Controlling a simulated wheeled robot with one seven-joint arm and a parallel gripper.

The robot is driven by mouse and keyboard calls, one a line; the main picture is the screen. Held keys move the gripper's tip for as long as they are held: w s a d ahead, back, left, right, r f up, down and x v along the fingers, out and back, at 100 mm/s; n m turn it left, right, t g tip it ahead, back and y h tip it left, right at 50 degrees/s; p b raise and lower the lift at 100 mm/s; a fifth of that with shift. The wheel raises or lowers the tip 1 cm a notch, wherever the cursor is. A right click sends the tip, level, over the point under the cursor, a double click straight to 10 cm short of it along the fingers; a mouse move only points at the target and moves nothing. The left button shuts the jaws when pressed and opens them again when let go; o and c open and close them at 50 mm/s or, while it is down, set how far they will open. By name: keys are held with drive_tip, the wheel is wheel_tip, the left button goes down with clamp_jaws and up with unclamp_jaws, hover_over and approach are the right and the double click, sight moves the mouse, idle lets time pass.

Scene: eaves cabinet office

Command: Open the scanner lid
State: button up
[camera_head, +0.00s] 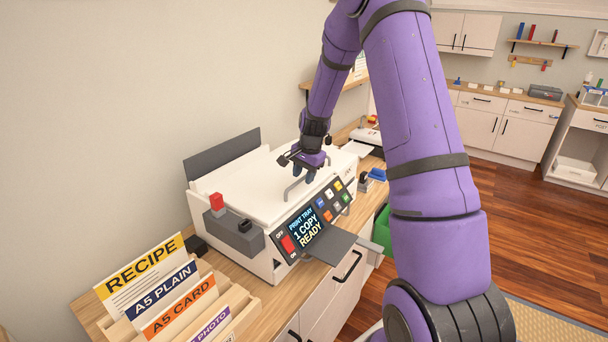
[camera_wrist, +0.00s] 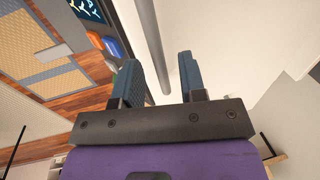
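The white scanner-printer (camera_head: 230,185) stands on the wooden counter against the wall. Its white lid (camera_head: 245,178) lies flat on top and looks closed. A grey bar handle (camera_head: 290,192) sits near the lid's front edge. My gripper (camera_head: 304,175) is over the lid beside this handle, fingers pointing down. In the wrist view my gripper's (camera_wrist: 160,62) two dark fingers are apart, and the grey handle bar (camera_wrist: 152,40) shows between them, nearer the left finger. I cannot tell whether a finger touches the bar. The white lid (camera_wrist: 202,30) also shows there.
A front panel (camera_head: 307,230) reads "PRINT TRAY 1 COPY READY". A wooden paper rack (camera_head: 235,303) with labelled cards is at the front left. A grey tray (camera_head: 333,247) juts out in front.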

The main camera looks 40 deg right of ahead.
clamp_jaws()
drive_tip(key=shift+r, duration=0.1)
